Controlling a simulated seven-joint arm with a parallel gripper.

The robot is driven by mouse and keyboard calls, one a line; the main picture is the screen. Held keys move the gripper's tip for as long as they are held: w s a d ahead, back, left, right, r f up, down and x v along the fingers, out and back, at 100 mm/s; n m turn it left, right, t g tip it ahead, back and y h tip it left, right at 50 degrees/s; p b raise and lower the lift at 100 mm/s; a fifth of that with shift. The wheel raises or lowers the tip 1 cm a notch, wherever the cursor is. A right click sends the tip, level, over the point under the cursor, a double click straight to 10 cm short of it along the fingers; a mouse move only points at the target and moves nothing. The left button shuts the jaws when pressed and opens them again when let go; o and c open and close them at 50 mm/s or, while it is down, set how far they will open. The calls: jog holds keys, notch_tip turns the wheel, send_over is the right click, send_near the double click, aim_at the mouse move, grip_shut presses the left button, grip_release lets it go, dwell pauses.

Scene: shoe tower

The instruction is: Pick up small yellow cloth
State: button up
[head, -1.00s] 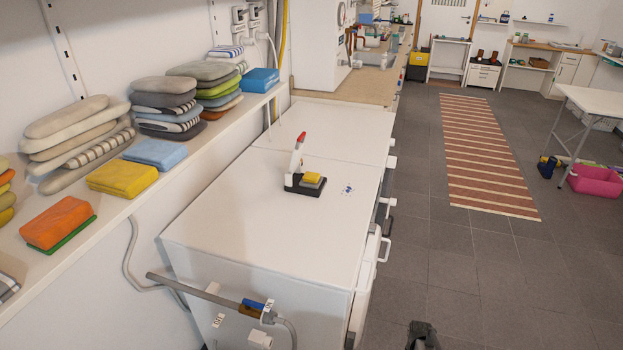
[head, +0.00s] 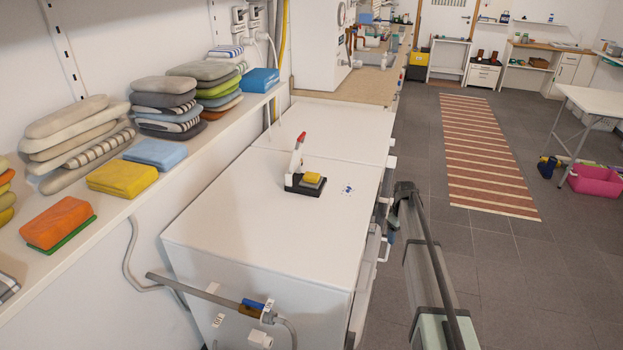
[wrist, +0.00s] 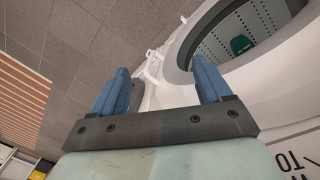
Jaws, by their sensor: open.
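A small yellow block-like piece (head: 312,177) lies on a black stand with a white, red-topped handle (head: 297,160), on the white machine top. A larger folded yellow cloth (head: 122,179) lies on the left wall shelf. The frames do not settle which is the task's cloth. My gripper (wrist: 162,82) shows two blue fingers spread apart with nothing between them. In the head view my arm rises to the right of the machines, its end near their front side, well away from both yellow things. Neither yellow thing shows in the wrist view.
The white machine top (head: 240,215) is mostly clear. A round machine opening (wrist: 245,35) with a green thing (wrist: 240,44) inside shows in the wrist view. The shelf holds several cloth stacks, including an orange cloth (head: 58,222). A striped rug (head: 485,150) lies on the floor.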

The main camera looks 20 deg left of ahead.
jog(key=w+a+r+n+t, duration=0.1)
jog(key=w+a+r, duration=0.2)
jog(key=w+r, duration=0.5)
jog(key=w+a+r+n+t, duration=0.15)
jog(key=w+a+r, duration=0.25)
jog(key=r, duration=0.8)
jog(key=n+g+y, duration=0.4)
jog(key=n+y, duration=0.1)
send_near(311, 175)
jog(key=x, duration=0.3)
jog(key=shift+w+a+t, duration=0.1)
jog(key=shift+t, duration=0.15)
jog(key=shift+a+f, duration=0.15)
jog(key=shift+f, duration=0.55)
jog(key=shift+s+x, duration=0.15)
jog(key=shift+x, duration=0.85)
jog(key=shift+s+x, duration=0.15)
jog(key=shift+x, duration=0.85)
jog(key=shift+c, duration=0.2)
